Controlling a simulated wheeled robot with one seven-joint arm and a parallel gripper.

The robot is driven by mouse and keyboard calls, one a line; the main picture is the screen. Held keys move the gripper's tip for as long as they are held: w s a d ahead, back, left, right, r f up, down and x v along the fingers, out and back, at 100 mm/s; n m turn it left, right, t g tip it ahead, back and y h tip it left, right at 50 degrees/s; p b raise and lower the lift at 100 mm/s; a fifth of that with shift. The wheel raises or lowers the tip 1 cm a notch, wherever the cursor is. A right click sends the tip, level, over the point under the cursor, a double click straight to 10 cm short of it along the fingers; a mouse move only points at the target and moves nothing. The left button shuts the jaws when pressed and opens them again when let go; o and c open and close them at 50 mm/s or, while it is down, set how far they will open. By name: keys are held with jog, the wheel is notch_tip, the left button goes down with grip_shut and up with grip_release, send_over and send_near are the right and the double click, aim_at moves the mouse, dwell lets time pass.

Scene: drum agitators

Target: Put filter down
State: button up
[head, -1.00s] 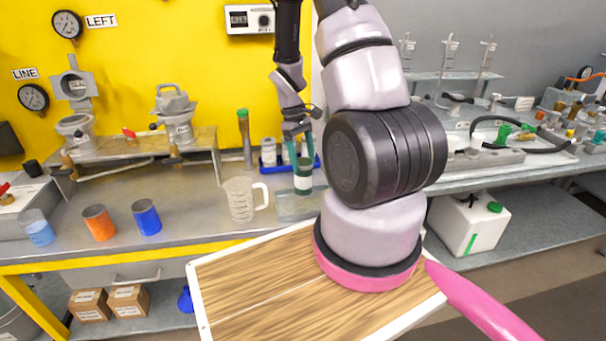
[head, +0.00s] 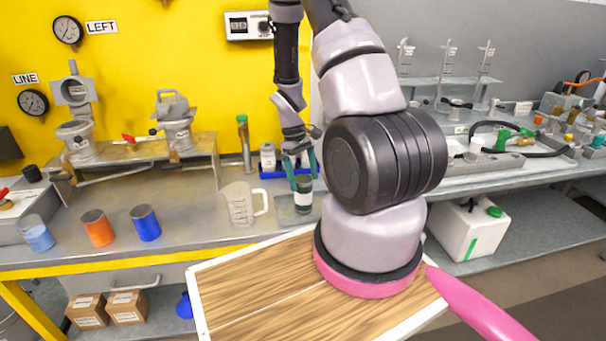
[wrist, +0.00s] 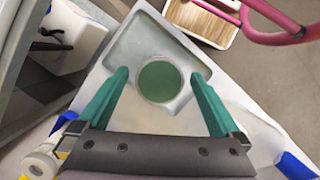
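The filter (head: 303,196) is a small dark green cylinder with a pale label. It stands upright on a shallow grey tray (head: 286,214) at the bench's front edge. In the wrist view, the filter's round green top (wrist: 160,82) lies inside the tray (wrist: 115,58), between my fingers. My gripper (head: 303,170) is above the filter with its teal fingers spread. In the wrist view, my gripper (wrist: 160,75) is open, with a clear gap between each finger and the filter.
A clear measuring jug (head: 240,204) stands just left of the tray. A blue rack with bottles (head: 268,158) is behind it. Blue (head: 146,223) and orange (head: 97,228) cups stand further left. The bench between cups and jug is free.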

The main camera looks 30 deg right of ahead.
jog(key=w+a+r+m+t, duration=0.1)
jog(key=a+r, duration=0.1)
jog(key=r, duration=0.8)
jog(key=w+a+r+m+t, duration=0.1)
jog(key=r, duration=0.9)
jog(key=s+a+r+m+t+y, duration=0.1)
jog(key=s+a+r+m+t, duration=0.2)
jog(key=s+r, duration=0.5)
jog(key=s+a+r+m+t+y, duration=0.2)
jog(key=s+a+r+t, duration=0.3)
jog(key=r, duration=0.8)
jog(key=s+a, duration=0.1)
jog(key=s, duration=0.1)
jog(key=shift+s+m, duration=0.35)
jog(key=shift+m, duration=0.05)
